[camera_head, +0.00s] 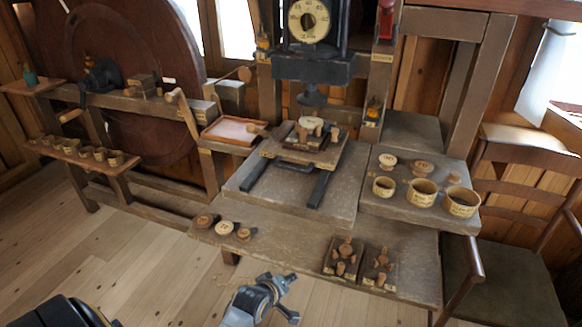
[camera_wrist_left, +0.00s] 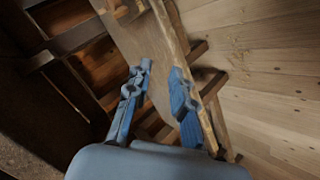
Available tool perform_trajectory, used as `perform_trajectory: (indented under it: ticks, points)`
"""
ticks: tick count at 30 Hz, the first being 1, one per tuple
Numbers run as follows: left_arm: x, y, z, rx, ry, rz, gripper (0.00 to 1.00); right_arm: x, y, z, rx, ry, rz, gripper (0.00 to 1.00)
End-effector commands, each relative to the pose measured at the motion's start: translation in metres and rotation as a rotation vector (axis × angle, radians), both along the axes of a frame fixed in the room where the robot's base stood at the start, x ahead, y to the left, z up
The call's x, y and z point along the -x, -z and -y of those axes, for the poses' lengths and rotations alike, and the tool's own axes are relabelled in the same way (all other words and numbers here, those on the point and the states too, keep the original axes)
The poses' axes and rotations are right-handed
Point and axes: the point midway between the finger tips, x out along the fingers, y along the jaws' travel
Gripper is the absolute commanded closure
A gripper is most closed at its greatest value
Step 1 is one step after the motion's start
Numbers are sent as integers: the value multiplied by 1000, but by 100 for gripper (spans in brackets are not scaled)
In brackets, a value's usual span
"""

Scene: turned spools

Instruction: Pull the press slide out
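The press slide (camera_head: 325,158) is a wooden plate under the press head, lying on two dark rails that reach toward the front. A dark bar handle (camera_head: 297,165) runs along its front edge. Small pale turned pieces (camera_head: 311,123) sit on top of it. My left gripper (camera_head: 290,298) is in front of the bench, low and well short of the handle, touching nothing that I can see. In the left wrist view its two blue fingers (camera_wrist_left: 156,85) are spread apart and empty, with a wooden board behind them. My right gripper is in neither view.
Round cups (camera_head: 422,192) and discs stand on the right block. Several discs (camera_head: 224,227) lie at the bench's front left. Two small dark trays (camera_head: 343,259) with turned pieces sit at the front right. A chair (camera_head: 510,280) stands at the right. The bench middle front is clear.

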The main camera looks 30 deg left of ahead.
Motion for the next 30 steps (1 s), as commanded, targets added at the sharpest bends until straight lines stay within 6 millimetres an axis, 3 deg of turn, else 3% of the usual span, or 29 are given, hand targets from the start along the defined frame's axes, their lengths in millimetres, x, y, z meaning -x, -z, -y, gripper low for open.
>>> perform_trajectory:
  ticks: [1, 3, 6, 10, 13, 16, 20, 30]
  points:
    - [-17, -57, -12, 58, -69, 93, 77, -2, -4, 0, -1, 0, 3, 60]
    - [-28, -118, -25, 140, -148, 197, 77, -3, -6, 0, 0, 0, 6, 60]
    - [-37, -188, -43, 259, -246, 332, 77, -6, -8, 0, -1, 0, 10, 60]
    - [-47, -239, -65, 414, -353, 480, 77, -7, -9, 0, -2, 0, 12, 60]
    - [-50, -261, -75, 485, -393, 547, 77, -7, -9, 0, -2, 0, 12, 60]
    - [-54, -268, -80, 517, -409, 572, 77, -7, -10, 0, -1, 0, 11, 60]
    - [-68, -267, -84, 521, -411, 577, 77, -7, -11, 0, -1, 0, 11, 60]
    - [-133, -253, -100, 517, -410, 575, 77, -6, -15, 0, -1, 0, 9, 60]
